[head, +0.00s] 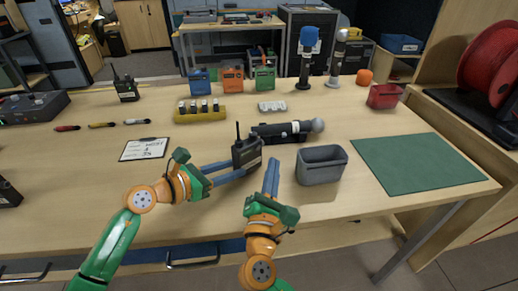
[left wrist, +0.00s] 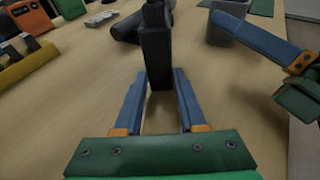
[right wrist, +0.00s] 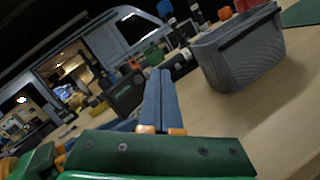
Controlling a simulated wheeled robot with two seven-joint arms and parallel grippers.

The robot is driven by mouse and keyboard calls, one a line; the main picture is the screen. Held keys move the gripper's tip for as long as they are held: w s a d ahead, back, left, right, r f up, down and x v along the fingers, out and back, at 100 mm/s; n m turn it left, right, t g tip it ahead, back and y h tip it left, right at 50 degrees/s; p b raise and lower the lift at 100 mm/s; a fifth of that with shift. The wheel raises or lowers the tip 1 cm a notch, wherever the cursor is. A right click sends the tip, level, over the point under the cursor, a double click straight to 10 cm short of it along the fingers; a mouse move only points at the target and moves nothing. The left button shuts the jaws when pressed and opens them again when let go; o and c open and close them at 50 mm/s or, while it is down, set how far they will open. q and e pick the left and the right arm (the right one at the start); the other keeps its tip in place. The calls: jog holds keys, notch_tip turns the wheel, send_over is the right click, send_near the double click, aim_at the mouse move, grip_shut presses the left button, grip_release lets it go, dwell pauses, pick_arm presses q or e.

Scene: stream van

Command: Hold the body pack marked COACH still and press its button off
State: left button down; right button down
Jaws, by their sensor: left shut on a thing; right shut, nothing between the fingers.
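A dark body pack (head: 246,153) with a short antenna stands upright near the middle of the table. Any marking on it is too small to read, and I cannot make out its button. My left gripper (head: 240,166) is shut on it from the left, and the left wrist view shows the pack (left wrist: 157,55) between the fingertips. My right gripper (head: 273,163) is shut and empty, just to the right of the pack. In the right wrist view the pack (right wrist: 127,94) is left of the closed fingers (right wrist: 158,80). I cannot tell whether they touch it.
A handheld microphone (head: 290,130) lies behind the pack. A grey bin (head: 321,166) stands close to the right gripper. A clipboard (head: 145,149) lies to the left, and another pack (head: 126,90) stands at the back left. A green mat (head: 416,163) is bare.

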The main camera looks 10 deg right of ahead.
jog(key=shift+s+d, duration=0.3)
jog(key=shift+s, duration=0.25)
jog(key=shift+s+d, duration=0.25)
jog(key=shift+s, duration=0.3)
pick_arm(q)
jog(key=shift+c, duration=2)
grip_release()
